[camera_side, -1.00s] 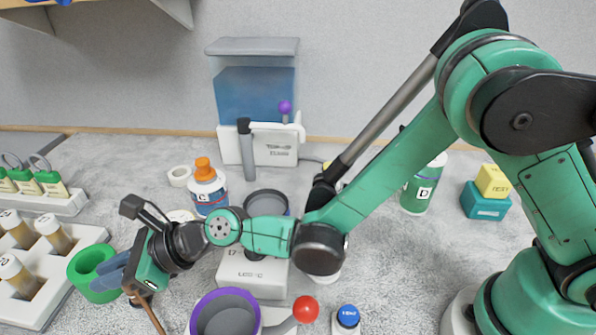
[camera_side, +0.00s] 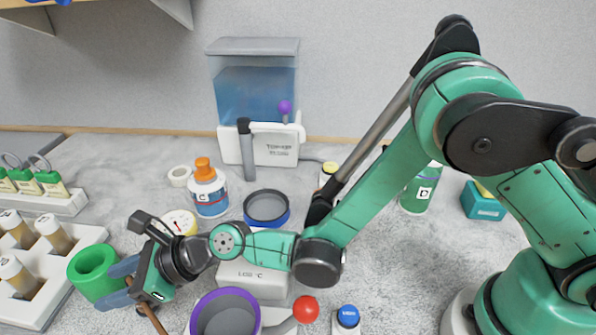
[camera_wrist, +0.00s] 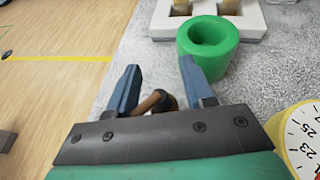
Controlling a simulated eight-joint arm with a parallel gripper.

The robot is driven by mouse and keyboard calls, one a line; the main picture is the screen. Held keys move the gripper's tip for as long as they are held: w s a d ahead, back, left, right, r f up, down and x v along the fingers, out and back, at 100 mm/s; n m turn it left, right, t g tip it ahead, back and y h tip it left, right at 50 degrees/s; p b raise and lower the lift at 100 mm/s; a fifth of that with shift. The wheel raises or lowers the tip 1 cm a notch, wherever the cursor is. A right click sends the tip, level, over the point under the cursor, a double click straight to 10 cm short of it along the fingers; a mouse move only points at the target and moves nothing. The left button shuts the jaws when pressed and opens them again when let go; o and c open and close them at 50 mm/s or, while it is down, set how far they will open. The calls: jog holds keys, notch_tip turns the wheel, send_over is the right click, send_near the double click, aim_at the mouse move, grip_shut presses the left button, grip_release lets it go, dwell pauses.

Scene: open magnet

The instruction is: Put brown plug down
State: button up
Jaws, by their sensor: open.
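My gripper (camera_wrist: 160,85) shows two blue fingers spread apart in the wrist view. A brown piece with a dark round end, which looks like the brown plug (camera_wrist: 150,102), shows low between the fingers, close to the palm. I cannot tell whether it touches a finger or rests on the table. In the side view my gripper (camera_side: 119,283) is at the lower left, beside a green ring-shaped holder (camera_side: 85,258). A thin brown stick (camera_side: 155,319) shows below the gripper there; its upper end is hidden by the gripper. The green holder (camera_wrist: 222,62) lies just beyond the right finger in the wrist view.
A white rack (camera_side: 60,262) with several vials stands left of the green holder. A yellow-rimmed dial (camera_wrist: 303,140) is close on the right in the wrist view. A purple-rimmed bowl (camera_side: 252,303) and a red ball (camera_side: 306,309) are at the front. The table edge is on the wrist view's left.

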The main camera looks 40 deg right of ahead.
jog(key=s+d+r+n+h, duration=0.1)
jog(key=d+r+n+h, duration=0.1)
jog(key=d+n, duration=0.3)
jog(key=s+d+r+n+h, duration=0.1)
jog(key=d+r+n+h, duration=0.2)
jog(key=d, duration=0.9)
jog(key=s+d+r+n+t+h, duration=0.1)
jog(key=d+r+n+h, duration=0.2)
jog(key=d+n, duration=0.5)
jog(key=shift+s+d+r+n, duration=0.4)
jog(key=shift+d, duration=0.05)
jog(key=shift+o, duration=0.4)
jog(key=s+d+n+h, duration=0.3)
jog(key=s+d+n, duration=0.2)
jog(key=d+n, duration=0.2)
jog(key=shift+s+d+f+g+h, duration=0.3)
jog(key=shift+d+g+h, duration=0.1)
jog(key=shift+d, duration=0.45)
